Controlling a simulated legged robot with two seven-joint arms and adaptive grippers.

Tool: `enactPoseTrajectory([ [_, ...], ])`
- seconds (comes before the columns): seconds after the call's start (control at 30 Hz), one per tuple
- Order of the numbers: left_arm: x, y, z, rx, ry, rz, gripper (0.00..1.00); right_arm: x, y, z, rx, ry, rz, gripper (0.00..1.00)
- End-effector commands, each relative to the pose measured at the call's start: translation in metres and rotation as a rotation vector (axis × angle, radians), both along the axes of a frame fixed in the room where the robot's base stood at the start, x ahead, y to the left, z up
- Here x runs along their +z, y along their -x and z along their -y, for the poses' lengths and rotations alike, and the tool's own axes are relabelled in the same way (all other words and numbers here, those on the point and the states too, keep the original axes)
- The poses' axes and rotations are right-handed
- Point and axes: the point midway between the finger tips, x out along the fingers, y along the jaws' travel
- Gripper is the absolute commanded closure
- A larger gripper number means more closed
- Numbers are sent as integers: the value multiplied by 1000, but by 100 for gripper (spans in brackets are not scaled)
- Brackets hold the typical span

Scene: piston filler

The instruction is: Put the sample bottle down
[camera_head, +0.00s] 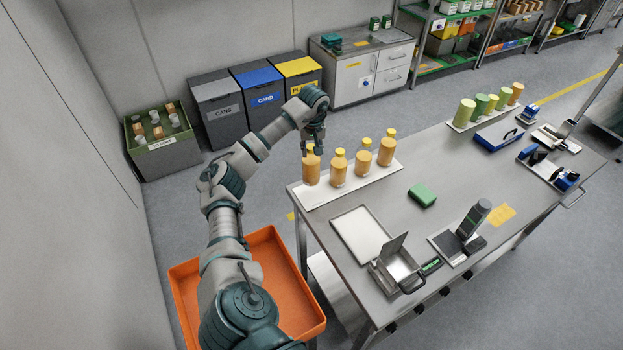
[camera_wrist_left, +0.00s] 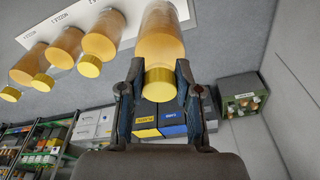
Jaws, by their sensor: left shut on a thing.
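My left gripper (camera_head: 313,150) is shut on the neck area of an orange sample bottle (camera_head: 311,171) with a yellow cap. The bottle is upright at the left end of a white labelled strip (camera_head: 343,184) on the steel table. I cannot tell whether its base touches the strip. In the left wrist view, the gripper fingers (camera_wrist_left: 157,92) are on both sides of the held bottle (camera_wrist_left: 161,38), near its yellow cap. Its base is out of frame there. My right gripper is not in view.
Several similar bottles (camera_head: 364,158) stand in a row along the strip, just right of the held one. A white tray (camera_head: 360,235), a green block (camera_head: 422,195) and a scale (camera_head: 457,243) are on the table (camera_head: 440,160). An orange bin (camera_head: 285,280) stands below left.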

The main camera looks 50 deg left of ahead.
Motion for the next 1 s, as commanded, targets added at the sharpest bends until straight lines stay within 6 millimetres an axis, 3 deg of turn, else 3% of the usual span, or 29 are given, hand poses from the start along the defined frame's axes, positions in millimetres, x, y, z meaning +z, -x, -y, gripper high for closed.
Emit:
enactPoseTrajectory([
  [0.1,-22,1,-1,-1,-1,-1,100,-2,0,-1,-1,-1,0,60],
  [0.3,-38,0,0,-1,0,1,100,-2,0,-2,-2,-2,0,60],
  [0.5,-67,0,0,-2,1,-1,100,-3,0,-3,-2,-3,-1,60],
  [0.7,-69,-1,0,-1,1,3,100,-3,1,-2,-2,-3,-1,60],
  [0.73,-70,0,0,-2,0,1,64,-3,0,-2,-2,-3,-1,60],
  [0.8,-70,0,0,-2,1,0,47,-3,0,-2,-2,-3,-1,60],
  [0.83,-70,0,0,-2,1,0,42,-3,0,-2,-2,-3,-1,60],
  [1.0,-70,0,0,-2,1,0,42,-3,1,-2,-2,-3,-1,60],
])
